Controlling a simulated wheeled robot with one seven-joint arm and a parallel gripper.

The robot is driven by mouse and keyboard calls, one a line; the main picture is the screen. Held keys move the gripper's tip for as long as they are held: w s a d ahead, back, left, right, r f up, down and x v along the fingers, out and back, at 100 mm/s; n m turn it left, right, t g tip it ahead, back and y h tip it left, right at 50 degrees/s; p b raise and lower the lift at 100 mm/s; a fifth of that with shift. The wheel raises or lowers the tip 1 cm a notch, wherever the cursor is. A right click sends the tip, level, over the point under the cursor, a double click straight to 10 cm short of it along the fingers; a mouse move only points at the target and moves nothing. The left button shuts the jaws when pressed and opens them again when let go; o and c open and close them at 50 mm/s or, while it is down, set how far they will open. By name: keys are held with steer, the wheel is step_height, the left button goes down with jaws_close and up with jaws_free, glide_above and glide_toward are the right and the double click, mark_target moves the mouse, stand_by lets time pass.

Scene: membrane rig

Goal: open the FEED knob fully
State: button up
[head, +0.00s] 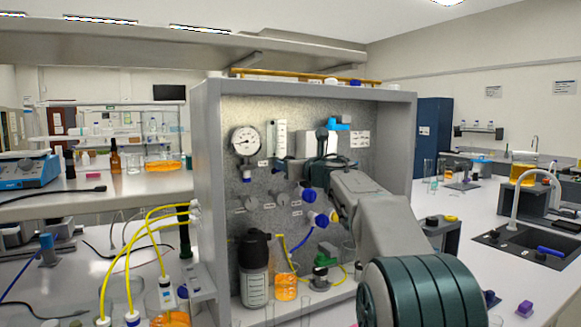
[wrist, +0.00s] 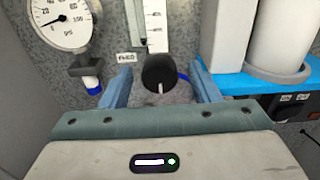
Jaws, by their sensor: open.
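The FEED knob (wrist: 159,74) is a dark round knob with a pale pointer line, seen in the wrist view just right of and below the FEED label (wrist: 127,57). The pointer line points down, toward my gripper. My gripper (wrist: 161,88) is open, with one blue finger on each side of the knob and a gap visible at both sides. I cannot tell how deep the fingertips reach around it. In the head view my arm and gripper (head: 322,166) are in front of the panel, and the knob is not clearly seen there.
A pressure gauge (wrist: 62,22) is left of the knob and a flow tube (wrist: 152,20) is above it. A white cylinder on a blue bracket (wrist: 238,82) is close to the right finger. Grey valve knobs (head: 250,203), a dark bottle (head: 254,268) and an orange-filled beaker (head: 286,288) are lower.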

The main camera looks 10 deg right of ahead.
steer(key=b+v, duration=0.2)
steer(key=v, duration=1)
steer(key=shift+b, duration=0.35)
steer(key=s+d+f+m+g+h+p, duration=0.25)
steer(key=s+f+m+h, duration=0.4)
steer(key=m, duration=0.75)
steer(key=s+d+f+m+g+h+p, duration=0.1)
steer(key=s+f+m+g+h+p, duration=0.15)
steer(key=s+f+m, duration=0.95)
steer(key=s+a+f+m+g+y, duration=0.1)
steer(key=s+a+f+m+g, duration=0.3)
steer(key=s+f+m, duration=0.3)
steer(key=s+a+f+m+g+y+p, duration=0.1)
steer(key=s+a+f+m+g+y, duration=0.1)
steer(key=s+f+m+g, duration=0.3)
steer(key=s+a+f+m, duration=0.1)
steer(key=s+f+m, duration=0.1)
steer(key=s, duration=0.2)
steer(key=shift+a, duration=0.35)
